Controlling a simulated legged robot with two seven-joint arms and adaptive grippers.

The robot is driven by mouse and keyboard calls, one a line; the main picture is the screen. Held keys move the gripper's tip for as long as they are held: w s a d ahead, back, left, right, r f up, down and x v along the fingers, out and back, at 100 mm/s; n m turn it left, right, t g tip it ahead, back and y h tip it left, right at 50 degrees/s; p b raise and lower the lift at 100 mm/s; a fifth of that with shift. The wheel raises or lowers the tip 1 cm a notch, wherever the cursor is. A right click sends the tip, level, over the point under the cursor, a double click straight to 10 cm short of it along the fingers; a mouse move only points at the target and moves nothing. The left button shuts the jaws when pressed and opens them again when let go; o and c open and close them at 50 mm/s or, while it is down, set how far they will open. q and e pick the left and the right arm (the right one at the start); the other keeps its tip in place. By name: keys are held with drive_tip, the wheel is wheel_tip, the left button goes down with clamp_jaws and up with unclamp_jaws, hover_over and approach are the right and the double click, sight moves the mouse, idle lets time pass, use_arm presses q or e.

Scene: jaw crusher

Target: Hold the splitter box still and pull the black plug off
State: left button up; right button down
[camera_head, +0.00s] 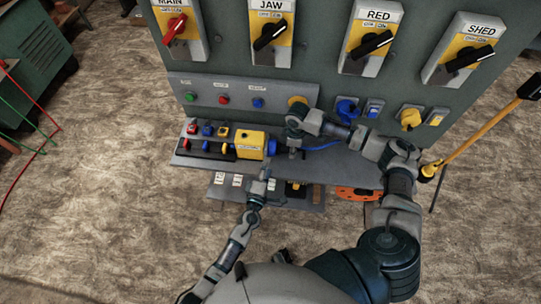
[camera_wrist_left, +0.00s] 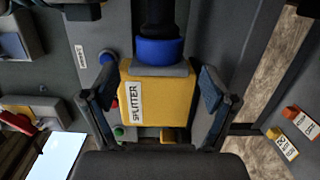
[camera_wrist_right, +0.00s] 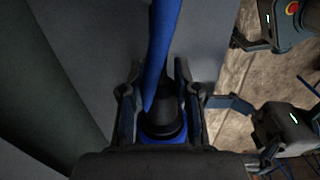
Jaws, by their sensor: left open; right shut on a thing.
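The yellow splitter box (camera_head: 250,145) sits on the grey shelf, with a blue socket (camera_head: 271,147) on its right end. In the left wrist view the box (camera_wrist_left: 155,98) lies between the spread fingers of my left gripper (camera_wrist_left: 156,76), which is open; I see slight gaps rather than firm contact. In the head view that gripper (camera_head: 262,184) is just in front of the shelf. My right gripper (camera_head: 291,138) is to the right of the box. In the right wrist view it is shut on the black plug (camera_wrist_right: 163,112), by the blue socket ring (camera_wrist_right: 162,138). Contact inside the socket is hidden.
A blue cable (camera_wrist_right: 162,45) runs from the plug. A grey panel with rotary switches (camera_head: 271,36) and buttons rises behind the shelf (camera_head: 330,165). Small red and blue connectors (camera_head: 207,147) lie left of the box. A lower label tray (camera_head: 225,190) hangs below.

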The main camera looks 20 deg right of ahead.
sight(275, 143)
use_arm(q)
drive_tip(key=x, duration=0.9)
drive_tip(key=shift+d, duration=0.15)
drive_tip(key=shift+x, duration=0.95)
drive_tip(key=shift+w, duration=0.1)
drive_tip(key=c, duration=1.6)
clamp_jaws()
drive_tip(key=shift+a+f, duration=0.1)
drive_tip(key=shift+a, duration=0.1)
use_arm(e)
drive_tip(key=shift+s+d, duration=0.2)
drive_tip(key=shift+d, duration=0.1)
drive_tip(key=shift+d, duration=0.1)
use_arm(q)
drive_tip(key=shift+d, duration=0.1)
use_arm(e)
drive_tip(key=shift+s+d, duration=0.4)
drive_tip(key=shift+d, duration=0.2)
drive_tip(key=shift+s+d, duration=0.35)
drive_tip(key=shift+d, duration=0.25)
